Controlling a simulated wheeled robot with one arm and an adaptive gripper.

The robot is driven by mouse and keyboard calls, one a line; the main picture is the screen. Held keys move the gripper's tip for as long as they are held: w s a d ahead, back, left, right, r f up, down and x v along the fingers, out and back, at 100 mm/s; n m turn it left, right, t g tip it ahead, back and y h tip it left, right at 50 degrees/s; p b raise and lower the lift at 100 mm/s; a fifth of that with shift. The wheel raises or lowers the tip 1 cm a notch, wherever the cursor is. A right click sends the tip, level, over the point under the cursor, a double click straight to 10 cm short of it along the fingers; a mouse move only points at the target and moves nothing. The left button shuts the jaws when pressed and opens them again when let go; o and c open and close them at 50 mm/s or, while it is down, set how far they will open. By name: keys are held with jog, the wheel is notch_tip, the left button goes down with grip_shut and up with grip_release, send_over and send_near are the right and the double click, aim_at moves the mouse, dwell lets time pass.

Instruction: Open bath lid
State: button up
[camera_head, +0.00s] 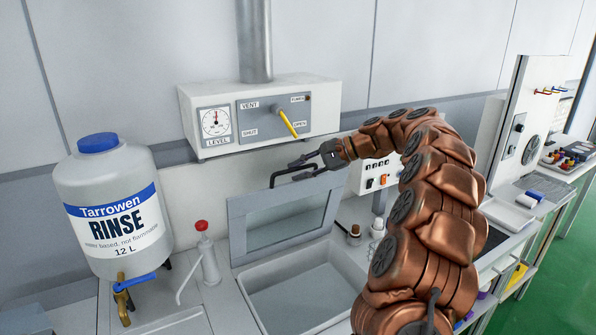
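The bath lid (239,235) is a grey frame with a clear window. It stands raised, near upright, at the back of the bath (257,308), a pale sunken basin whose inside is visible. A black bar handle (273,181) rises from the lid's top edge. My gripper (304,167) is at the right end of this handle, with its dark fingers over or against it. The fingers overlap the handle, so I cannot tell whether they are closed on it.
A vent box (320,92) with a yellow lever hangs above the lid. A rinse bottle (112,205) with a brass tap and a red-topped pump dispenser (208,258) stand left of the bath. A control panel (378,174) and small bottles are at right.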

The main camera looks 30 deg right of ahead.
jog(key=v, duration=1.1)
jog(key=shift+s, duration=0.15)
jog(key=shift+d+r, duration=0.1)
